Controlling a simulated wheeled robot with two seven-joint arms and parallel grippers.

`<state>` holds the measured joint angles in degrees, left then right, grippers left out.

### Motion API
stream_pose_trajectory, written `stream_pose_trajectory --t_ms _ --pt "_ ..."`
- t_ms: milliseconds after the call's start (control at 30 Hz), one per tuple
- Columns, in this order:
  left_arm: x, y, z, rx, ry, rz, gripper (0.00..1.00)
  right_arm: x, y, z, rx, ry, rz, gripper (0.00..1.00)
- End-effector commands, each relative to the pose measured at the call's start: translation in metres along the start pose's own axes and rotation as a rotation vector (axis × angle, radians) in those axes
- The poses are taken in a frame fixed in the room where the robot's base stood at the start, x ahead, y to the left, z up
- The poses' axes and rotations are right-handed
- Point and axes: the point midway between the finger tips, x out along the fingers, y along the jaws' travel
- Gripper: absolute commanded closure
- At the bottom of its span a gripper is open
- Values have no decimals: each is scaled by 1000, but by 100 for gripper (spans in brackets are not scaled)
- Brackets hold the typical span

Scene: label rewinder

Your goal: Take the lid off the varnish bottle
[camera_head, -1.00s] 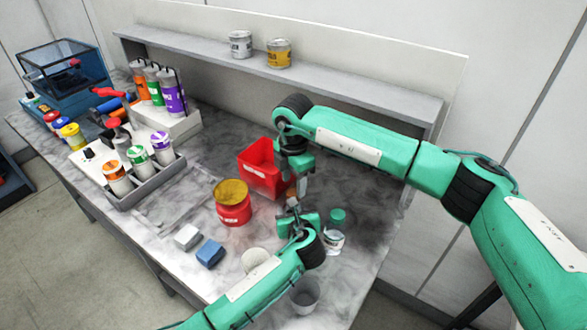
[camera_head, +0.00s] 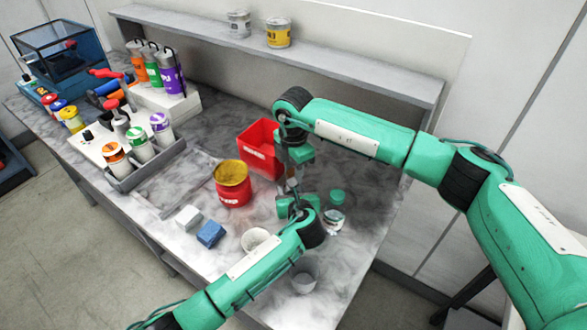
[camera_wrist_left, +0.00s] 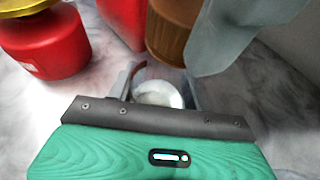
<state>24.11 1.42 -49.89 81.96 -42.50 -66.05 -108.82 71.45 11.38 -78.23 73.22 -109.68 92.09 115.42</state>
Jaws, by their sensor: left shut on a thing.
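A brown ridged lid (camera_wrist_left: 176,28) shows at the top of the left wrist view, small and orange-brown between my grippers in the head view (camera_head: 292,184). Below it a pale round part of the varnish bottle (camera_wrist_left: 158,94) shows between my left gripper's fingers. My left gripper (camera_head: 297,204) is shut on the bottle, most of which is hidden. My right gripper (camera_head: 293,172) points down from above. Its grey finger is beside the lid in the left wrist view; its grip is hidden. I cannot tell whether lid and bottle touch.
A red bin (camera_head: 260,150) and a red pot with a yellow top (camera_head: 232,185) stand close by. A green-capped container (camera_head: 335,220), a white cup (camera_head: 254,239), a clear cup (camera_head: 304,278) and a blue block (camera_head: 211,234) surround the left arm. A rack (camera_head: 143,166) stands left.

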Motion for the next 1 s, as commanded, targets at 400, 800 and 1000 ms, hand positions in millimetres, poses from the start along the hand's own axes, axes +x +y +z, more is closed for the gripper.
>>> stream_pose_trajectory --t_ms 400,800,1000 --pt "0 0 -2 2 3 1 100 -1 0 0 -548 -1 1 95" --pt "0 0 -2 2 3 1 100 -2 1 0 -1204 -2 2 95" --pt "0 0 -2 2 3 1 100 -1 0 0 -1530 -2 0 95"
